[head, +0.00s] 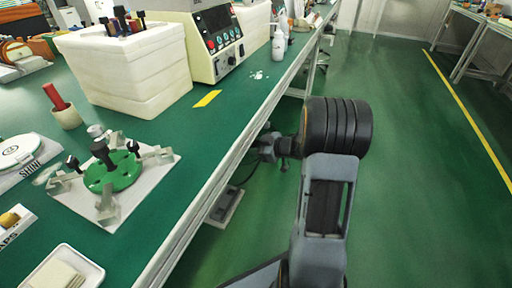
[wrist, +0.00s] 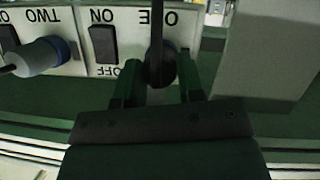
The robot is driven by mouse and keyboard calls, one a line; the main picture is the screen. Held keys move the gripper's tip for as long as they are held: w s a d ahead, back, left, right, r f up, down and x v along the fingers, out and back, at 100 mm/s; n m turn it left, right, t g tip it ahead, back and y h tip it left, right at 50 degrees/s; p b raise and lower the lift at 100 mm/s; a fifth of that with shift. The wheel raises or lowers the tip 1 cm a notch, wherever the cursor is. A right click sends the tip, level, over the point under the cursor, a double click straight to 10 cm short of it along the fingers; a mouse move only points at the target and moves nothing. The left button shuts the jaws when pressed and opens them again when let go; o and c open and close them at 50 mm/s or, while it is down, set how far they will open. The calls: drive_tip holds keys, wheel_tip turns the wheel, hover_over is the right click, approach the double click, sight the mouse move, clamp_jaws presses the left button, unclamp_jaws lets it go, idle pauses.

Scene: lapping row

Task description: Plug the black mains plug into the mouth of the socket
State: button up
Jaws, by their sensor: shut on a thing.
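In the wrist view, the black plug (wrist: 160,73) sits between the two dark green fingers of my gripper (wrist: 158,82), which is shut on it. A black cord (wrist: 157,25) runs up from it in the picture. The plug is in front of a white socket strip (wrist: 132,16), which shows upside down, by the part lettered ONE. The mouth of that socket is hidden behind the plug and fingers, so I cannot tell whether the pins are in it. In the head view, my gripper (head: 269,148) is at the bench's edge, and the plug is not distinct.
A black switch (wrist: 103,43) marked ON and OFF is beside the plug. A pale plug with a blue collar (wrist: 40,56) is at the part lettered TWO. A grey panel (wrist: 268,50) stands close on the right. The green bench (head: 150,215) is left of my arm.

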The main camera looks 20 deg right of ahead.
drive_tip(key=shift+s+d+p, duration=0.3)
drive_tip(key=shift+s+d, duration=0.15)
drive_tip(key=shift+s+d, duration=0.2)
drive_tip(key=shift+s, duration=0.05)
drive_tip(key=shift+s+d+p, duration=0.3)
drive_tip(key=shift+p, duration=0.05)
idle(0.5)
drive_tip(key=shift+s+d+p, duration=1)
drive_tip(key=shift+s+d, duration=0.3)
drive_tip(key=shift+s, duration=0.1)
